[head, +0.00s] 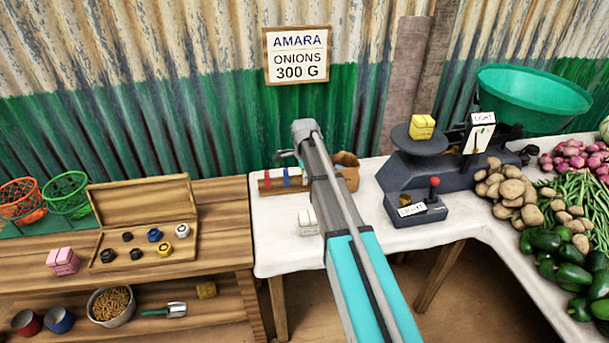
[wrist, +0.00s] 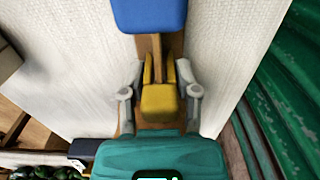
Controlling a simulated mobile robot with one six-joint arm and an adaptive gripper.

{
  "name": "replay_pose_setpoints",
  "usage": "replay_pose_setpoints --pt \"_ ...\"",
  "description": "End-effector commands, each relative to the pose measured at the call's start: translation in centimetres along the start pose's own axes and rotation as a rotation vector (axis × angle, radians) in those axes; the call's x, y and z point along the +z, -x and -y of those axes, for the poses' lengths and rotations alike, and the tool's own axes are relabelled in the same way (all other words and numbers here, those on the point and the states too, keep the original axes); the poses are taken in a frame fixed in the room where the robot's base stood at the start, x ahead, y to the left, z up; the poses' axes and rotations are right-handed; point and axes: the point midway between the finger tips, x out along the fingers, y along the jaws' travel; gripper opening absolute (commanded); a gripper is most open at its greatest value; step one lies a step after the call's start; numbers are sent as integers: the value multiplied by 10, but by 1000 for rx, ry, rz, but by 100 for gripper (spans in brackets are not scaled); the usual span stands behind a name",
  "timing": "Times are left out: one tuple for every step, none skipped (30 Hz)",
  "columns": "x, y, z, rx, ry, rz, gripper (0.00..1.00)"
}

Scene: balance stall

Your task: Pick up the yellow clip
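The yellow clip (wrist: 159,103) is on a wooden rail (wrist: 148,47) in the wrist view, with two upright prongs toward the blue clip. My gripper (wrist: 160,78) has one finger on each side of the yellow clip. The fingers look spread, with a narrow gap on each side, and I see no clear grip. In the head view the wooden rail (head: 277,186) lies on the white-clothed table, and my arm hides the yellow clip and most of my gripper.
A blue clip (wrist: 150,14) stands close to the yellow one; a red clip (head: 267,180) is further left. A dark scale (head: 432,170) is to the right, and a wooden box (head: 142,222) to the left.

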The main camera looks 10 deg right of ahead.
Motion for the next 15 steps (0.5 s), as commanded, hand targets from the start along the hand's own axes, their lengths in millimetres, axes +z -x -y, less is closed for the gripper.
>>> replay_pose_setpoints --pt "0 0 0 0 0 0 22" --pt "0 0 0 0 0 0 16" --pt "0 0 0 0 0 0 15" --pt "0 0 0 0 0 0 14" --pt "0 0 0 0 0 0 14" --pt "0 0 0 0 0 0 14" --pt "0 0 0 0 0 0 14" --pt "0 0 0 0 0 0 14" --pt "0 0 0 0 0 0 14" --pt "0 0 0 0 0 0 14" --pt "0 0 0 0 0 0 14" --pt "0 0 0 0 0 0 14" --pt "0 0 0 0 0 0 14" --pt "0 1 0 0 0 0 14" --pt "0 1 0 0 -1 0 14"
